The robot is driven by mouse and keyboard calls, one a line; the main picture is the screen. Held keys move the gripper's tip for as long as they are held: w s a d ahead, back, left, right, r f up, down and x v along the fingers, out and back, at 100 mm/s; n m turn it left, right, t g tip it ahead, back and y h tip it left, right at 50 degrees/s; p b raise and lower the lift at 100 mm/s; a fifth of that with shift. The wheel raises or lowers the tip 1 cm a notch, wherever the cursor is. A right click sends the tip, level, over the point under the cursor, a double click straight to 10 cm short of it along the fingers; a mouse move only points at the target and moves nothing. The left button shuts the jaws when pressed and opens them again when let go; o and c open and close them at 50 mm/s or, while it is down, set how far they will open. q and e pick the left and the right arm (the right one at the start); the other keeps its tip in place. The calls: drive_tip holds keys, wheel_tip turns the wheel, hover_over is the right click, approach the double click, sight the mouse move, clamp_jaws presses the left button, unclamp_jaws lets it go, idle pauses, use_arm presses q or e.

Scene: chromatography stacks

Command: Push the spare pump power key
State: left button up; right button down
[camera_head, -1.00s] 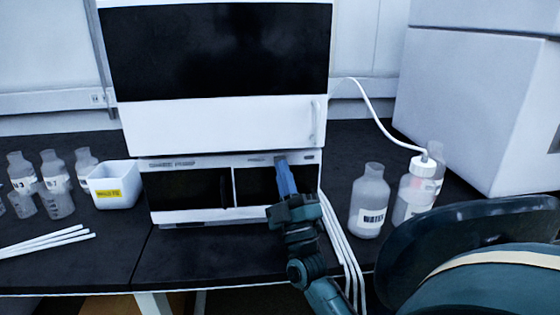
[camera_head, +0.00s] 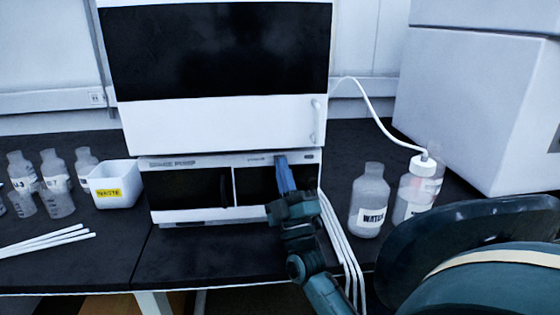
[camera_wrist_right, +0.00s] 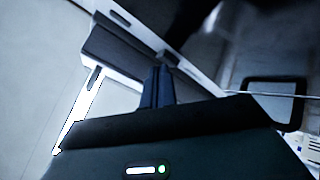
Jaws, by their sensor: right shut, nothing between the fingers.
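The low white pump unit stands under the tall instrument and has two dark-fronted bays, a left bay (camera_head: 184,190) and a right bay (camera_head: 257,186). A label on the strip above the left bay appears to end in "PUMP"; the label above the right bay is too small to read. A small dark key-like mark (camera_head: 309,156) sits at the right end of the strip. My right gripper (camera_head: 281,158) is shut and empty, its blue fingers pointing up at the strip over the right bay. Contact is unclear. The fingers (camera_wrist_right: 160,72) also show in the wrist view. My left gripper is not visible.
A waste tub (camera_head: 114,187) and several bottles stand at left, near white rods (camera_head: 48,240). A water bottle (camera_head: 370,203) and a capped bottle (camera_head: 417,190) stand at right. White tubes (camera_head: 343,245) hang beside my right arm. The bench front is mostly clear.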

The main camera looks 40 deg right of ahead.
drive_tip(key=shift+w+d, duration=0.15)
drive_tip(key=shift+w, duration=0.05)
drive_tip(key=shift+s, duration=0.1)
idle(0.4)
drive_tip(key=shift+s+a+p, duration=0.5)
drive_tip(key=shift+s+p, duration=0.05)
drive_tip(key=shift+s, duration=0.2)
drive_tip(key=s+a, duration=0.1)
drive_tip(key=s+p, duration=0.1)
drive_tip(key=s+a+p, duration=0.1)
drive_tip(key=s, duration=0.1)
drive_tip(key=shift+s+a, duration=0.1)
drive_tip(key=shift+a, duration=0.25)
